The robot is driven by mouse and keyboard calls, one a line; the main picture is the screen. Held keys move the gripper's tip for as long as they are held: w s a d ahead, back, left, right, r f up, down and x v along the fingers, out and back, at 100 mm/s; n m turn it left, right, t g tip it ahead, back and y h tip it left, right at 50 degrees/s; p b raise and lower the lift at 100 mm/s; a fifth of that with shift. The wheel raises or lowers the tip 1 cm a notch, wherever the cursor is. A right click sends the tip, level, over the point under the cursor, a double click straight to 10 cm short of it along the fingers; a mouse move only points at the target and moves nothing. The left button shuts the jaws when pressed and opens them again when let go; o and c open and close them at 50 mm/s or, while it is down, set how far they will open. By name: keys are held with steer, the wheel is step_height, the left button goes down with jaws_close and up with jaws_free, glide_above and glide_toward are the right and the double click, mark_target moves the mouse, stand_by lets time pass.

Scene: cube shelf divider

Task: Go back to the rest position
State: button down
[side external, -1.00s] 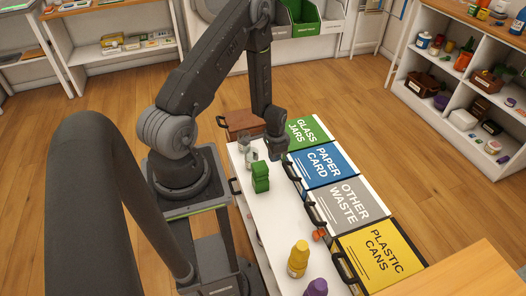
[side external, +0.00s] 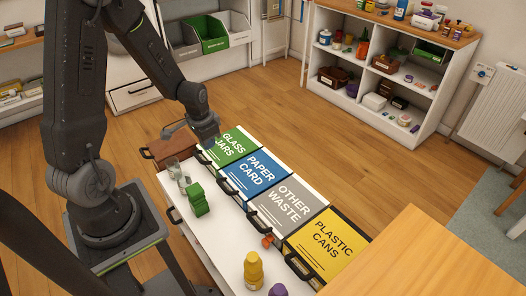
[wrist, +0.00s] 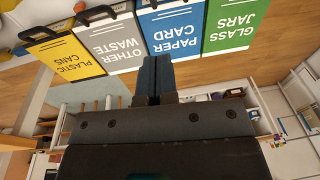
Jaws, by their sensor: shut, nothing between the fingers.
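My gripper (side external: 209,138) is at the near left edge of the green GLASS JARS bin lid (side external: 228,146) in the side external view, pointing down. In the wrist view the fingers of my gripper (wrist: 157,62) are together with nothing between them. Their tips overlap the picture of the blue PAPER CARD lid (wrist: 173,30). The exact height of my gripper above the bins is hard to tell.
A white counter (side external: 228,235) beside the bins holds a green block stack (side external: 197,200), clear jars (side external: 176,170), a yellow bottle (side external: 253,270) and a purple item (side external: 278,290). A grey OTHER WASTE lid (side external: 287,205) and yellow PLASTIC CANS lid (side external: 327,246) follow. Shelves (side external: 385,75) stand behind.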

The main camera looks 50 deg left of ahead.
steer(key=s+d+r+t, duration=0.1)
steer(key=d+r, duration=0.4)
steer(key=r, duration=0.3)
steer(key=s+d+r+t, duration=0.1)
steer(key=d+r, duration=0.5)
steer(key=r, duration=0.2)
steer(key=s+d+r+t, duration=0.2)
steer(key=s+d+r, duration=0.4)
steer(key=s+r, duration=0.1)
steer(key=shift+s+d+r+h, duration=0.3)
steer(key=shift+s+h, duration=0.1)
steer(key=shift+s, duration=0.25)
